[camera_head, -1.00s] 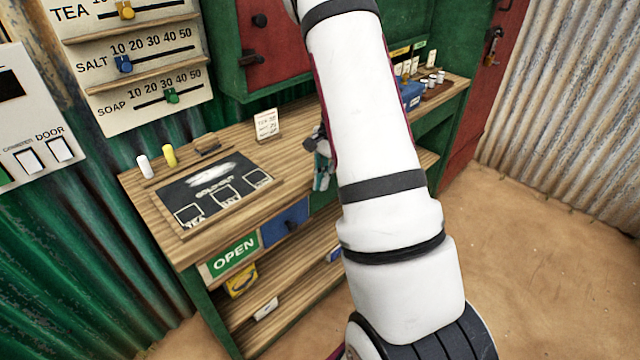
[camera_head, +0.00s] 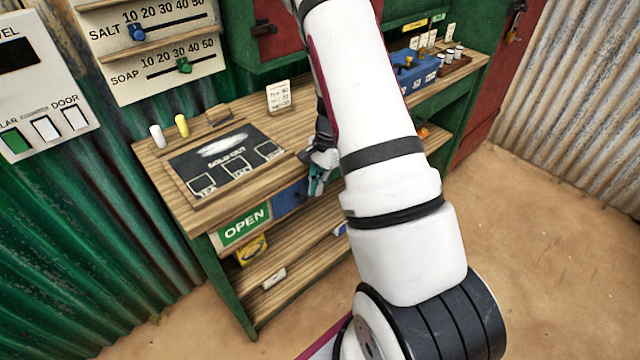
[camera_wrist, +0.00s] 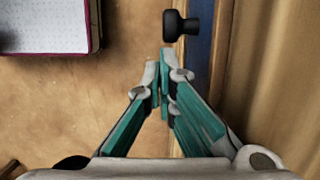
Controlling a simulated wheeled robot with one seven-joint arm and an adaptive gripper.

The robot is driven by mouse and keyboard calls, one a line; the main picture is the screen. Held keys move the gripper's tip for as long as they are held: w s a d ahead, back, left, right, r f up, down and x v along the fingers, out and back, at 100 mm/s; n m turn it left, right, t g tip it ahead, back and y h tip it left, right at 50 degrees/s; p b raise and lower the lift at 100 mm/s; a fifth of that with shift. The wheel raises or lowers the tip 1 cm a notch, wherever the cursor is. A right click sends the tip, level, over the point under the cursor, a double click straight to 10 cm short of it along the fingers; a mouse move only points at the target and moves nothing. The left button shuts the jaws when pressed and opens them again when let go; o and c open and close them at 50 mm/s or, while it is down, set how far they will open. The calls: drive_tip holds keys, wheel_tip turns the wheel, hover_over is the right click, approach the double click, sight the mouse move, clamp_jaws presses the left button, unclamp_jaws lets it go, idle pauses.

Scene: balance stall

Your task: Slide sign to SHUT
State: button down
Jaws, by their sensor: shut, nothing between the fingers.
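The sign on the counter front shows a green panel (camera_head: 245,226) reading OPEN. Just right of it is a blue panel (camera_head: 287,200). My gripper (camera_head: 317,187) is in front of the counter, by the right end of that blue panel. In the wrist view, a black knob (camera_wrist: 180,26) stands out from the blue face (camera_wrist: 219,45), just beyond my fingertips (camera_wrist: 164,62). The teal fingers are closed together with nothing between them. A small gap shows between the tips and the knob. The word SHUT is not visible.
A lower shelf (camera_head: 285,250) runs below the sign. Sandy floor in front is open.

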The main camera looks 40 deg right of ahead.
drive_tip(key=shift+a, duration=0.1)
drive_tip(key=a, duration=0.5)
drive_tip(key=a+p, duration=0.1)
drive_tip(key=a, duration=1)
drive_tip(key=shift+s+a, duration=0.1)
drive_tip(key=shift+s, duration=0.2)
drive_tip(key=a+r+p+v, duration=0.1)
drive_tip(key=a+v, duration=0.1)
drive_tip(key=v, duration=0.8)
hover_over(281, 207)
drive_tip(key=s, duration=0.3)
drive_tip(key=shift+s, duration=0.2)
